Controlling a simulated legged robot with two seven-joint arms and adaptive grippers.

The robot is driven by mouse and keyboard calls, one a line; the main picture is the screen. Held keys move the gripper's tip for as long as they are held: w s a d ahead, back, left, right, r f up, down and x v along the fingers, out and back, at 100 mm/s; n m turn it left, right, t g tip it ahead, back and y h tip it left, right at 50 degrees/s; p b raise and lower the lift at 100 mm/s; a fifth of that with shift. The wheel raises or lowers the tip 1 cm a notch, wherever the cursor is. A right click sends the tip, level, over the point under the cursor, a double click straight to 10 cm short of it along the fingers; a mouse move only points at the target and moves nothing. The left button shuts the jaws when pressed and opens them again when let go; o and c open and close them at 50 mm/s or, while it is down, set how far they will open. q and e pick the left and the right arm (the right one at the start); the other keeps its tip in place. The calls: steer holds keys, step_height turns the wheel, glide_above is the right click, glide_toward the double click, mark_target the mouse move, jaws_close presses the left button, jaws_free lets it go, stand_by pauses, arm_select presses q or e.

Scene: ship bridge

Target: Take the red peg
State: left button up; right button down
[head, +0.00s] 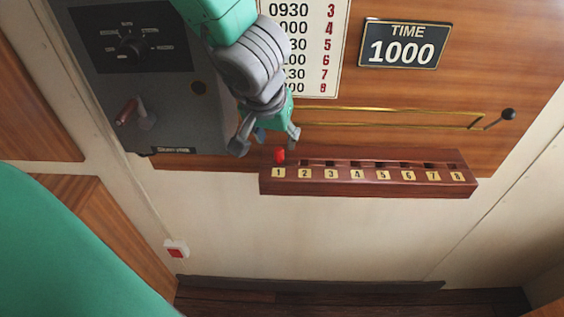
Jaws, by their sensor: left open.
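The red peg (280,156) stands in the wooden peg rack (366,189), at the slot labelled 1 on the rack's left end. My left gripper (267,143) comes down from above, just above and left of the peg. Its fingers are spread open, with one finger left of the peg and the other close to its upper right. I cannot tell whether a finger touches the peg. My right gripper is not in view.
The rack's slots 2 to 8 look empty. A brass rail with a black-knobbed lever (507,115) runs above the rack. A grey control panel (142,80) with a dial and a red-handled lever is at the left. A "TIME 1000" plate (403,45) hangs at upper right.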

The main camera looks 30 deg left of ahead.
mark_target(278, 150)
arm_select(q)
steer(key=shift+w+a+f, duration=0.15)
steer(key=shift+w+f, duration=0.05)
steer(key=shift+f, duration=0.1)
steer(key=shift+a+f, duration=0.15)
steer(key=b+x, duration=0.3)
steer(key=x, duration=0.1)
steer(key=shift+s+d+f, duration=0.2)
steer(key=shift+d+f, duration=0.05)
steer(key=shift+d, duration=0.15)
steer(key=shift+w+d+f, duration=0.1)
steer(key=shift+w+f, duration=0.05)
steer(key=shift+w, duration=0.05)
steer(key=shift+s+r, duration=0.1)
steer(key=shift+r, duration=0.1)
steer(key=c, duration=0.7)
steer(key=shift+s, duration=0.1)
steer(key=shift+c, duration=1.1)
steer(key=shift+a, duration=0.25)
steer(key=shift+c, duration=0.2)
jaws_close()
